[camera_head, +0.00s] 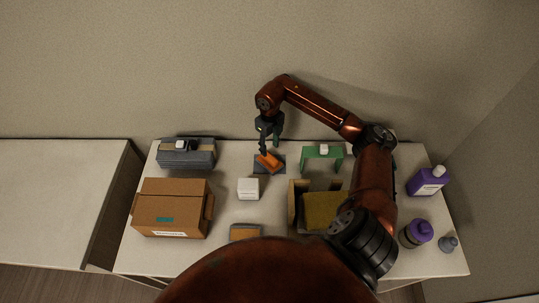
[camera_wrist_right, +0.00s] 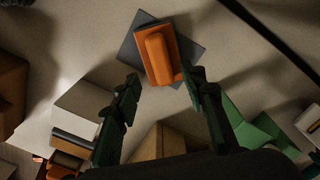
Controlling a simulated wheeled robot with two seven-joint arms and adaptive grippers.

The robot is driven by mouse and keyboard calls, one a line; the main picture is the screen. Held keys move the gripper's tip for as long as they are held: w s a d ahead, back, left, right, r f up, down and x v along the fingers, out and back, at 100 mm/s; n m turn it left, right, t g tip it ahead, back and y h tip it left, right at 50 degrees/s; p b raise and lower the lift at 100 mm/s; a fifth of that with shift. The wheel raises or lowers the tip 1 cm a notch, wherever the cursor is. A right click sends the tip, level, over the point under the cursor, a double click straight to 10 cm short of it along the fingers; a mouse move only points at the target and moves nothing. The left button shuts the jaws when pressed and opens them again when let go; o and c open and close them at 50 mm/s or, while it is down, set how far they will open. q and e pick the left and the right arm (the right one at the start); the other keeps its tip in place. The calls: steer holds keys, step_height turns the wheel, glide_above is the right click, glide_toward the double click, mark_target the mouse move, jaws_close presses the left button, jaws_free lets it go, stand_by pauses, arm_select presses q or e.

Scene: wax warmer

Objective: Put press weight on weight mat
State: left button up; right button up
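The orange press weight (camera_head: 269,161), a flat block with a raised bar handle, rests on the dark grey-blue weight mat (camera_head: 279,171). In the right wrist view the weight (camera_wrist_right: 160,58) sits turned relative to the mat (camera_wrist_right: 190,45), covering its middle. My right gripper (camera_head: 265,146) is just above and behind the weight in the head view. In the wrist view its two fingers (camera_wrist_right: 161,88) are spread apart with nothing held between them. The right finger looks close to the weight's edge; whether it touches I cannot tell. My left gripper is not in view.
A white box (camera_head: 248,188) stands in front of the mat. A green stand (camera_head: 322,155) is to its right, a grey box (camera_head: 186,155) to its left. A cardboard box (camera_head: 172,210) is front left. Purple bottles (camera_head: 428,182) line the right edge.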

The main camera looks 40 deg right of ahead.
mark_target(270, 157)
steer(key=shift+r, duration=2)
